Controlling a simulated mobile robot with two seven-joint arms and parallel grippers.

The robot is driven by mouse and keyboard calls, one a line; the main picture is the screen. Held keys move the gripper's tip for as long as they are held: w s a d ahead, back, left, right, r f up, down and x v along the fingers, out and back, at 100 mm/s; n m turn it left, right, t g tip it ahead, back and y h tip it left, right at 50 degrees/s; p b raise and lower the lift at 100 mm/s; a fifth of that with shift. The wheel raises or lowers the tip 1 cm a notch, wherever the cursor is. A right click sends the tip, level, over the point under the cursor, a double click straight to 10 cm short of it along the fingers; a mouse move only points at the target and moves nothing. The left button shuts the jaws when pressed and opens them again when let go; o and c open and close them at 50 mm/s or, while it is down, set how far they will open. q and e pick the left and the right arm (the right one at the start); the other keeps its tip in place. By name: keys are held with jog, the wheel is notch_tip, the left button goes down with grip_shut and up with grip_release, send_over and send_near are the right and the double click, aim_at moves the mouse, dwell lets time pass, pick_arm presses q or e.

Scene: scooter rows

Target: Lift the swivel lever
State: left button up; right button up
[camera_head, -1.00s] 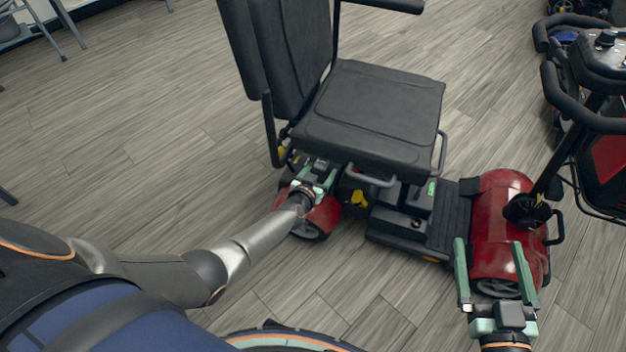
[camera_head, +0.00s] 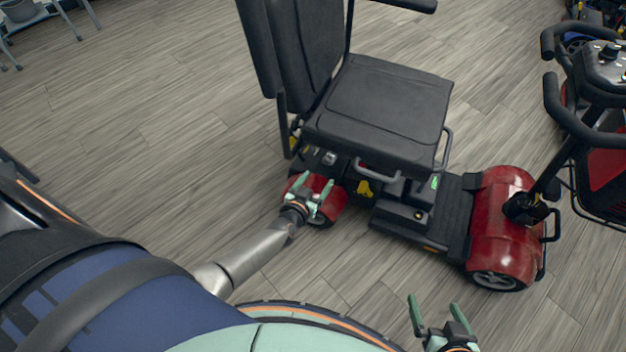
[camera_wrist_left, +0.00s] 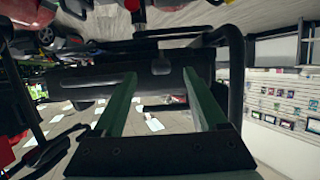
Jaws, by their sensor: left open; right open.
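The mobility scooter has a black seat (camera_head: 385,105) on a red and black base. I cannot tell which, if either, is the swivel lever. My left gripper (camera_head: 314,186) is open and empty, over the red rear cover, left of the front-edge bar and apart from it. In the left wrist view its open fingers (camera_wrist_left: 160,80) face dark parts and a dark curved bar (camera_wrist_left: 236,80). My right gripper (camera_head: 436,306) is open and empty, low in front of the scooter.
The scooter's red front cover (camera_head: 503,228) and tiller stand at the right, with black handlebars (camera_head: 575,110) above. Other scooters are at the top right. Grey chairs (camera_head: 35,15) stand at the top left. Wood-look floor (camera_head: 150,120) is clear on the left.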

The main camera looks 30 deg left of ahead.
pick_arm(q)
jog(key=shift+v, duration=1.15)
pick_arm(e)
jog(key=shift+a+r, duration=0.1)
jog(key=shift+r, duration=0.35)
pick_arm(q)
jog(key=shift+s, duration=0.1)
jog(key=s+d+r+m+g+h, duration=0.2)
jog(key=s+d+r, duration=0.25)
jog(key=s, duration=0.45)
jog(key=s+d+r+m+g+h, duration=0.25)
jog(key=s+d, duration=0.25)
jog(key=s, duration=0.3)
jog(key=s+a+r+n+y+p, duration=0.1)
jog(key=s+a+r+p, duration=0.1)
jog(key=r+p, duration=1)
jog(key=a+p, duration=0.1)
jog(key=p, duration=0.2)
jog(key=shift+n, duration=0.35)
pick_arm(e)
jog(key=s+d+r+h, duration=0.1)
jog(key=d+r, duration=0.2)
jog(key=r, duration=0.7)
jog(key=shift+s+d+r+m, duration=0.2)
jog(key=shift+s+r+m, duration=0.1)
jog(key=shift+r, duration=0.05)
pick_arm(q)
jog(key=shift+s+a, duration=0.1)
jog(key=shift+a, duration=0.05)
